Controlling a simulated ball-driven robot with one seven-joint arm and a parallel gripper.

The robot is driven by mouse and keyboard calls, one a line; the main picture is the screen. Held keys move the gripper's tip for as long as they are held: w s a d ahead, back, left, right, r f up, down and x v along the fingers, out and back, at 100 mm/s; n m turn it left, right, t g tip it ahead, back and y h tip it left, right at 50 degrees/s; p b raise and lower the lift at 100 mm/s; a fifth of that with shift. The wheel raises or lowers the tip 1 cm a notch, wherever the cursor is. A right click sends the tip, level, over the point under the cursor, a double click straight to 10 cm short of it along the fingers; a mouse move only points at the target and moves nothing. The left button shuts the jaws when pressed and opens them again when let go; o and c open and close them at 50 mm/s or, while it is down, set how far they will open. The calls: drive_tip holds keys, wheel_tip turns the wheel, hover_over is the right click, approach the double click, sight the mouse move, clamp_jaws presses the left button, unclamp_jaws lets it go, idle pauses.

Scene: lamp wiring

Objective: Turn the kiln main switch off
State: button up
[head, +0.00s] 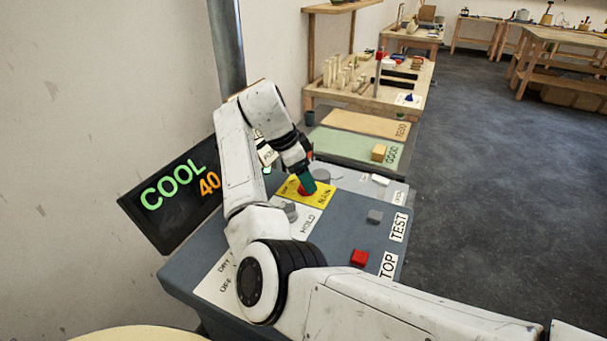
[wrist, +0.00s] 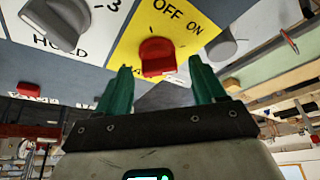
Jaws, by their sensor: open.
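The kiln main switch is a red knob (wrist: 157,56) on a yellow plate (wrist: 128,38) marked OFF and ON. In the head view the plate (head: 322,200) reads MAIN and the red knob (head: 303,190) is partly hidden by my gripper. My gripper (head: 307,183) is at the knob, pointing down to the panel. In the wrist view my gripper (wrist: 160,66) is open, its two teal fingers on either side of the knob with gaps. I cannot tell for sure which mark the knob points to.
A grey knob (head: 290,211) marked HOLD and another grey knob (head: 321,176) flank the plate. A red button (head: 359,258) and a grey button (head: 375,216) sit nearer the panel's right edge. The tilted display (head: 175,187) reads COOL 40. A workbench (head: 420,88) stands beyond.

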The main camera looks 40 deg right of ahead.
drive_tip(key=shift+d+f, duration=0.1)
drive_tip(key=shift+f, duration=0.2)
drive_tip(key=shift+c, duration=0.4)
drive_tip(key=c, duration=1)
